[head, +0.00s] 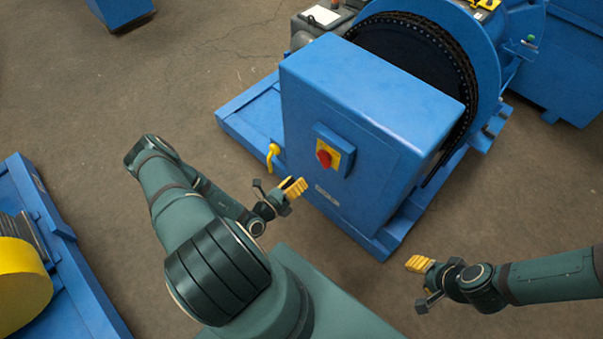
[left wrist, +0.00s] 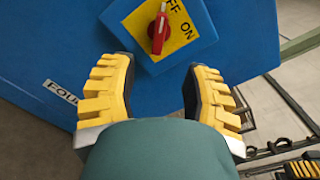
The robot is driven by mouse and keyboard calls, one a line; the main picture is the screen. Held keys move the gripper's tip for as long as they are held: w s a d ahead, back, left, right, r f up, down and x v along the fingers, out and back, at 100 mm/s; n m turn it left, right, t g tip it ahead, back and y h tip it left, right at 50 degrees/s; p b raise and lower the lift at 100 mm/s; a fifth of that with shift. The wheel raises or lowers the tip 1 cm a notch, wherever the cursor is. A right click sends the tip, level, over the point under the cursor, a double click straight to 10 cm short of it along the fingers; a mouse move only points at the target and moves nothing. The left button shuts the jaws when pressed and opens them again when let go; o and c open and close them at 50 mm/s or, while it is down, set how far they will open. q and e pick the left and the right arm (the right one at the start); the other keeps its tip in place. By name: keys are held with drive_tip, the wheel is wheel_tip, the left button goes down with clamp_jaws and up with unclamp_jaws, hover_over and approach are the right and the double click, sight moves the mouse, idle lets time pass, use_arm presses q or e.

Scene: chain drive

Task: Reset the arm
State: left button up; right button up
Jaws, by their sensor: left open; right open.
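My left gripper (head: 292,190) is in front of the blue machine's cabinet, a little below and left of the red rotary switch (head: 325,157) on its yellow plate. In the left wrist view my left gripper's yellow ridged fingers (left wrist: 155,95) are spread apart with nothing between them. The red switch handle (left wrist: 159,30) shows just beyond the fingertips, on a yellow plate (left wrist: 180,42) marked OFF and ON. The handle stands near upright in that view. My right gripper (head: 421,284) is at the lower right over bare floor, open and empty, away from the machine.
The blue cabinet (head: 350,100) stands on a blue base (head: 235,115), with a large chain wheel (head: 440,50) behind it. A yellow hook-shaped part (head: 272,157) is on the cabinet's left side. Another blue machine with a yellow drum (head: 20,285) is at the left. Floor between is clear.

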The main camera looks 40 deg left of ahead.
use_arm(q)
drive_tip(key=s+d+r+m+g+h, duration=0.1)
drive_tip(key=d+r+m+g+h, duration=0.1)
drive_tip(key=d+m+g+h, duration=0.55)
drive_tip(key=s+d+r+m+g+h, duration=0.1)
drive_tip(key=d+r+m+g+h, duration=0.1)
drive_tip(key=d+m+h, duration=0.6)
drive_tip(key=s+d+m+g+y, duration=0.7)
drive_tip(key=s+m+g, duration=0.35)
drive_tip(key=m, duration=0.35)
drive_tip(key=w+r+m+t+y, duration=0.3)
drive_tip(key=w+r+m+y, duration=0.3)
drive_tip(key=m, duration=0.7)
drive_tip(key=shift+w+d+r+t, duration=0.15)
drive_tip(key=shift+w+d+t, duration=0.15)
drive_tip(key=shift+w+d, duration=0.25)
drive_tip(key=shift+w, duration=0.15)
